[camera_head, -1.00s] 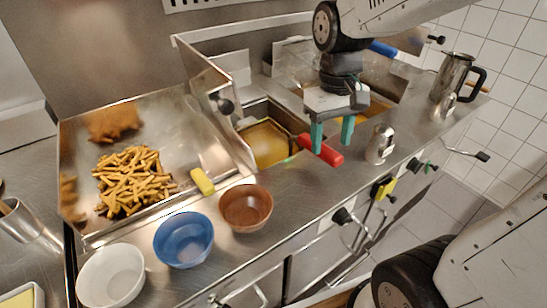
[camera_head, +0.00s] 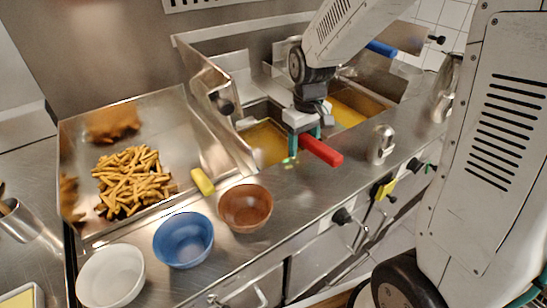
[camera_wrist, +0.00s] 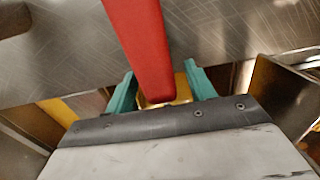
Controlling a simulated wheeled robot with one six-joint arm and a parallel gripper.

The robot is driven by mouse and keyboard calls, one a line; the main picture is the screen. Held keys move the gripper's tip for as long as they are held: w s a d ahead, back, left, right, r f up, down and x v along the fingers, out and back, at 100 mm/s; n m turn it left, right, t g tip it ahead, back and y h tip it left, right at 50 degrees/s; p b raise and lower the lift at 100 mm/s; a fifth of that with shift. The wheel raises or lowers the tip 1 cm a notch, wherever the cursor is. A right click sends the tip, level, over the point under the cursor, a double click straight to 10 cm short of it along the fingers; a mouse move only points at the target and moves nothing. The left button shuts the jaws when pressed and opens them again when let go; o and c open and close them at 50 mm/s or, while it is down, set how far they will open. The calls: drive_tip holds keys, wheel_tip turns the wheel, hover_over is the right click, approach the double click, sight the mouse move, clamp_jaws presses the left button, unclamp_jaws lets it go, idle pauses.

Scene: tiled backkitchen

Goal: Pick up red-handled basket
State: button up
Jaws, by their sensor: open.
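The red handle (camera_head: 322,150) of the basket sticks out over the front edge of the fryer onto the steel counter. In the wrist view the red handle (camera_wrist: 143,45) runs from the top down between the two green fingers. My gripper (camera_head: 305,142) is open and down at the handle's inner end by the fryer edge. In the wrist view my gripper (camera_wrist: 158,90) has one finger on each side of the handle, apart from it as far as I can see. The basket's body is mostly hidden in the oil well (camera_head: 262,143).
A metal shaker (camera_head: 381,144) stands right of the handle. A yellow-handled basket (camera_head: 202,181) lies to the left by a tray of fries (camera_head: 130,180). Brown (camera_head: 245,207), blue (camera_head: 183,239) and white bowls (camera_head: 110,276) line the front. A blue handle (camera_head: 382,48) is at the back right.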

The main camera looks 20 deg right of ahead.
drive_tip(key=shift+f, duration=0.25)
clamp_jaws()
drive_tip(key=shift+r, duration=0.1)
